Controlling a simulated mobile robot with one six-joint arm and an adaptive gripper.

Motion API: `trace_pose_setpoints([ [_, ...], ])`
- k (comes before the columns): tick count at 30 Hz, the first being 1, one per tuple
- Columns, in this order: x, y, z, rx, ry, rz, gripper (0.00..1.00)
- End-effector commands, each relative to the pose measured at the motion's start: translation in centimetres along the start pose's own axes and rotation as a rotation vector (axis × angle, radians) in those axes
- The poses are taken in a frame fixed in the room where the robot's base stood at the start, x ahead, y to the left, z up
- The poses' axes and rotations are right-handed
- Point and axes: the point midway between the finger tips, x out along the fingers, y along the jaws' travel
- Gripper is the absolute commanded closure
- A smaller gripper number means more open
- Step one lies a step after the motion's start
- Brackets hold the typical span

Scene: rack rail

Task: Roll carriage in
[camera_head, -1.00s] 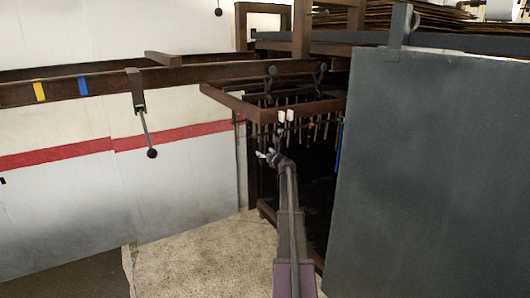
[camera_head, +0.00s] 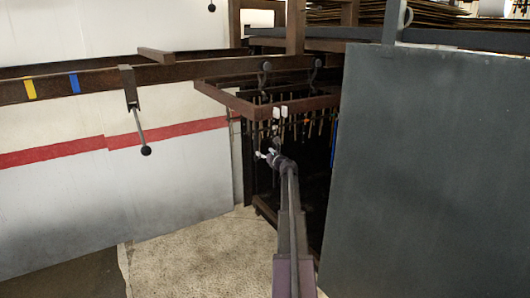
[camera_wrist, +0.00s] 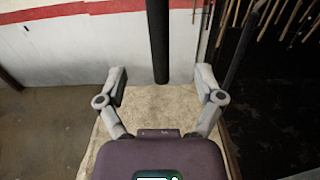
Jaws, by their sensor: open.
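The carriage (camera_head: 262,113) is a brown frame hung by two dark hooks from a long overhead rail (camera_head: 180,73). Many thin rods hang inside it. The rail has a yellow band and a blue band at left. My gripper (camera_head: 268,153) is in front of the carriage's near side, below its top frame. In the wrist view my gripper (camera_wrist: 161,78) is open, its fingers spread. A black upright bar (camera_wrist: 158,40) shows between and beyond the fingertips; I cannot tell whether they touch it. The rods show at upper right there.
A lever (camera_head: 140,125) with a black ball knob hangs from the rail at left. A large grey panel (camera_head: 430,170) blocks the right side. A white wall with a red stripe (camera_head: 60,152) stands behind. Pale floor (camera_head: 190,250) is clear at lower middle.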

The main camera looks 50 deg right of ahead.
Motion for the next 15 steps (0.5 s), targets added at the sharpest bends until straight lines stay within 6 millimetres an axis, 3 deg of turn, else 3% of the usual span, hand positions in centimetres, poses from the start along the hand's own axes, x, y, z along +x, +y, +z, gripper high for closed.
trace_pose_setpoints([
  [15, -1.5, 0.0, 0.0, 0.0, 0.0, 0.0, 0.14],
])
